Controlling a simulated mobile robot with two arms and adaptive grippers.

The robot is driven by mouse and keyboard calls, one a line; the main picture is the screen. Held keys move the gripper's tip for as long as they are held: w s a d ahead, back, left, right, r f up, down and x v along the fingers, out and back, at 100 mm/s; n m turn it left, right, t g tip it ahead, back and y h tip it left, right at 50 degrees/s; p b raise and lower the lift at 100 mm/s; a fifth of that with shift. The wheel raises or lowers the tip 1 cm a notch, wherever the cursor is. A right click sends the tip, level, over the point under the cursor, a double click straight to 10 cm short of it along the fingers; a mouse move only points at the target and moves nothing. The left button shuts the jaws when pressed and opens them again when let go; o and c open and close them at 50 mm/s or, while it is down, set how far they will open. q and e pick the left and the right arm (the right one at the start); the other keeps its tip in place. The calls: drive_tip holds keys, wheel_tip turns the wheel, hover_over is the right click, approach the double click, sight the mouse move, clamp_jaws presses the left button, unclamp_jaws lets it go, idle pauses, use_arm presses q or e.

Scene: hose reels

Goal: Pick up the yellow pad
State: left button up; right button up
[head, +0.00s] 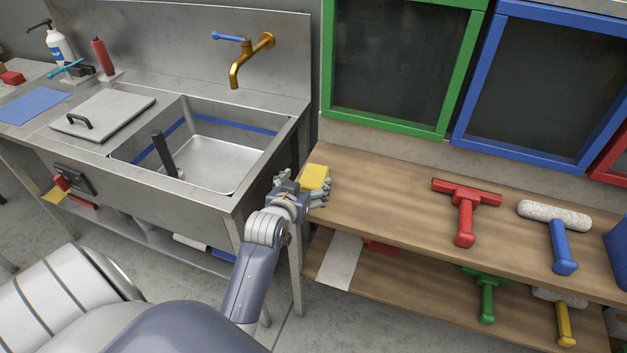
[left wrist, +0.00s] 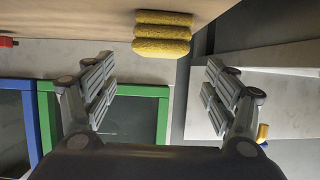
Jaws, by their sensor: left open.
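The yellow pad (head: 315,177) lies on the wooden shelf at its left end, close to the sink unit. In the left wrist view the yellow pad (left wrist: 162,34) shows as a ridged block at the top, resting on the wood. My left gripper (head: 310,188) is at the pad's near left side in the head view. In the left wrist view my left gripper (left wrist: 162,85) has its fingers wide apart with nothing between them; the pad lies beyond the fingertips, between their lines. My right gripper is not in view.
The wooden shelf (head: 385,205) holds a red squeegee (head: 465,207) and a white roller with blue handle (head: 557,230) farther right. The steel sink (head: 215,165) stands left of the arm. Green (head: 440,118) and blue (head: 470,120) frames stand behind the shelf.

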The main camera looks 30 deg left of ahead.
sight(312, 179)
use_arm(q)
drive_tip(key=shift+f+x, duration=0.2)
drive_tip(key=shift+x, duration=1.8)
drive_tip(key=shift+f+x, duration=0.2)
drive_tip(key=shift+x, duration=1.75)
drive_tip(key=shift+s, duration=0.15)
drive_tip(key=shift+c, duration=0.3)
drive_tip(key=shift+d, duration=0.1)
drive_tip(key=c, duration=1.1)
